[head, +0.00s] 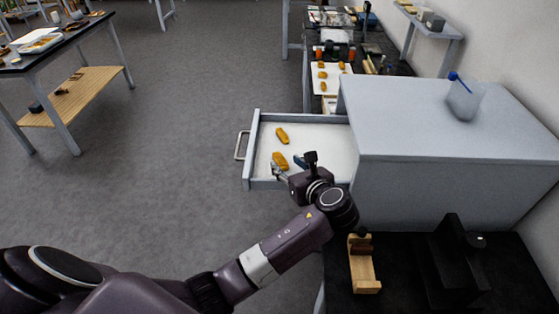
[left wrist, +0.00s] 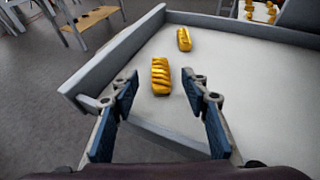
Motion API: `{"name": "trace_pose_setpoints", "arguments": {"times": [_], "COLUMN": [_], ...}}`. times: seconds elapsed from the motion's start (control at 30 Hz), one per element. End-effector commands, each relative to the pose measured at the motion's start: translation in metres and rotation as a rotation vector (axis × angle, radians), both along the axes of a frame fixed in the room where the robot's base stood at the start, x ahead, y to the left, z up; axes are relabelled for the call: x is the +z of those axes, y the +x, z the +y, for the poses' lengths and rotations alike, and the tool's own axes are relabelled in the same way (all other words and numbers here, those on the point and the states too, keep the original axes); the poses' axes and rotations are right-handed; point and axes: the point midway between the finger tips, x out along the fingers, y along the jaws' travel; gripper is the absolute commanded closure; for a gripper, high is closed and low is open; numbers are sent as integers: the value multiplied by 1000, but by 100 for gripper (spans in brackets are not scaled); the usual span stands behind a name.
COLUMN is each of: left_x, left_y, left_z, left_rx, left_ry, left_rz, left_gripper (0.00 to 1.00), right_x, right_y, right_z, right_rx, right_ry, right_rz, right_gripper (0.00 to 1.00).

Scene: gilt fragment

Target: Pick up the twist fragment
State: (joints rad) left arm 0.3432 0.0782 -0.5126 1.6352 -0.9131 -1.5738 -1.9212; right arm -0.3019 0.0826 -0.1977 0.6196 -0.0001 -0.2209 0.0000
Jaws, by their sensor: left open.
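The twist fragment (left wrist: 160,76) is a gilt piece with slanting spiral grooves, lying in the open drawer. It also shows in the head view (head: 279,160), close to my gripper's fingers. A second, smoother gilt fragment (left wrist: 184,39) lies farther back in the drawer and also shows in the head view (head: 282,135). My left gripper (left wrist: 160,88) is open and empty, its blue-padded fingers spread to either side of the twist fragment's near end in the wrist view. I cannot tell whether they touch it. My right gripper is not in view.
The white-floored drawer (head: 318,140) has raised grey walls and extends from a grey cabinet (head: 440,115). A wooden stand (head: 362,268) sits on the dark bench at front right. Open floor lies left of the drawer.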

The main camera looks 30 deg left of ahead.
Motion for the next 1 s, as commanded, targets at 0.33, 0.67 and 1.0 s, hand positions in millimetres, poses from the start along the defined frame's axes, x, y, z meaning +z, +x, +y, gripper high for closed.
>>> {"name": "trace_pose_setpoints", "arguments": {"times": [0.33,0.67,1.0], "left_x": [-18,-21,-21], "left_y": [27,31,31], "left_z": [34,37,37], "left_rx": [2,-1,-1], "left_ry": [0,-2,-2], "left_rz": [1,0,0], "left_gripper": [58,61,95], "right_x": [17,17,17], "right_y": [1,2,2], "right_z": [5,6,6], "right_rx": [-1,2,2], "right_ry": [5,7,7], "right_rz": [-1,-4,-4], "right_gripper": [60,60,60]}}
